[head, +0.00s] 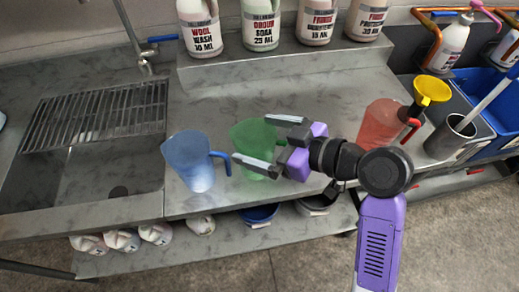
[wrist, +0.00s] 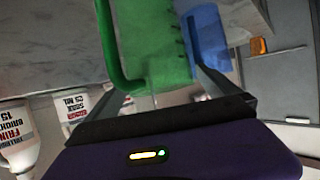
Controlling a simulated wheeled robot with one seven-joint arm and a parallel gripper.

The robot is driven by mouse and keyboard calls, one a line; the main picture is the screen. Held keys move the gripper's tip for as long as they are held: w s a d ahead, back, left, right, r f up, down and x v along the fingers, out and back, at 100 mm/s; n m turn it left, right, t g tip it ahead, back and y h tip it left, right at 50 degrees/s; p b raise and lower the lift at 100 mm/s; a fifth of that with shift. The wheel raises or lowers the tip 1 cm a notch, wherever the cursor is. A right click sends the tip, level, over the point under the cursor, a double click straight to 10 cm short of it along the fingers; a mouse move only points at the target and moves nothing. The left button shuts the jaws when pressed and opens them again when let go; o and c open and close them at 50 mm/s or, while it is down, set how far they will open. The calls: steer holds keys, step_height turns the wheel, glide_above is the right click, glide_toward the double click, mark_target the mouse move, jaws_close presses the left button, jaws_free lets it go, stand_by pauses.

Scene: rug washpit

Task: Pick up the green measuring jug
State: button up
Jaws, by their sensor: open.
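The green measuring jug (head: 244,133) stands upright on the steel counter, between a blue jug (head: 191,160) and a red jug (head: 381,124). My gripper (head: 252,138) is open and reaches in from the right. Its two fingers appear on either side of the green jug, one beyond it and one in front. The gripper hides part of the jug in the head view. In the wrist view, the green jug (wrist: 160,45) fills the upper middle, with its handle (wrist: 108,45) on the left. I cannot tell whether either finger touches it.
The blue jug (wrist: 207,35) is close behind the green one in the wrist view. A sink with a drain rack (head: 100,115) lies at the left. Labelled bottles (head: 260,25) stand on the back ledge. A yellow funnel (head: 431,90) and a grey metal pot (head: 450,135) are at the right.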

steer(key=shift+w+a+f, duration=0.15)
steer(key=shift+a, duration=0.2)
steer(key=shift+c, duration=0.2)
steer(key=c, duration=1.7)
steer(key=shift+c, duration=0.2)
